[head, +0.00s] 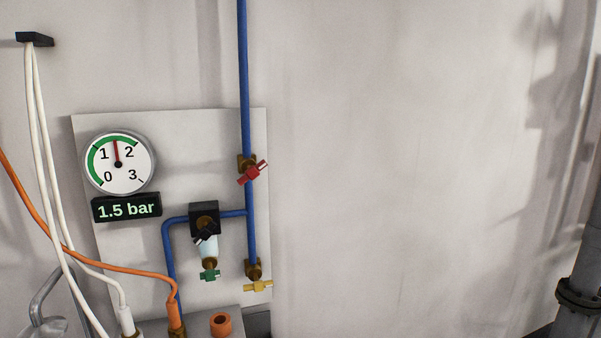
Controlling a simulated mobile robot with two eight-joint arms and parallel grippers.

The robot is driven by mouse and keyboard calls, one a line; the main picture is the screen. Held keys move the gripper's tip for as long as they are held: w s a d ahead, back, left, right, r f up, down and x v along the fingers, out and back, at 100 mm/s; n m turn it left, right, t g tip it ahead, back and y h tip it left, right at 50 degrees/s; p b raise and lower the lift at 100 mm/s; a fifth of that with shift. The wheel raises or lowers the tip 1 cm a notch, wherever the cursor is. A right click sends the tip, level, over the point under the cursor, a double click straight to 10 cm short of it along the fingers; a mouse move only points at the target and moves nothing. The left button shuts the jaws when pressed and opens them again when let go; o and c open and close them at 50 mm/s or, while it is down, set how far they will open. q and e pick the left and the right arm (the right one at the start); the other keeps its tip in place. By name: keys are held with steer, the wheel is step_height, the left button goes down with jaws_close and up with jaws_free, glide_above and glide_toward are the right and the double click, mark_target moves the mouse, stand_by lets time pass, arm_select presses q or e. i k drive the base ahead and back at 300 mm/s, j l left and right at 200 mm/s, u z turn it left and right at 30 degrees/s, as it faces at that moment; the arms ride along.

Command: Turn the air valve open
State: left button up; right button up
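A blue pipe (243,75) runs down a pale wall panel. A brass valve with a red handle (252,173) sits on it; the handle is slanted across the pipe, its right end higher. A valve with a yellow handle (258,286) is at the pipe's lower end, its handle nearly level. A small green handle (210,275) is under the black regulator (204,217). No label shows which is the air valve. The round gauge (119,163) has its red needle between 1 and 2, and the display (126,207) reads 1.5 bar. Neither gripper is in view.
White cables (38,150) and an orange cable (100,266) hang at the left, running to plugs at the bottom. An orange ring-shaped fitting (220,323) is near them. The wall right of the panel is bare. A dark flanged pipe (583,296) stands at the far right.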

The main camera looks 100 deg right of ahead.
mark_target(253, 172)
steer(key=i+z, duration=0.15)
steer(key=z, duration=0.25)
steer(key=i+z, duration=0.15)
steer(key=z, duration=0.3)
steer(key=i+z, duration=0.1)
steer(key=z, duration=0.3)
steer(key=i+j+z, duration=0.15)
steer(key=z, duration=0.25)
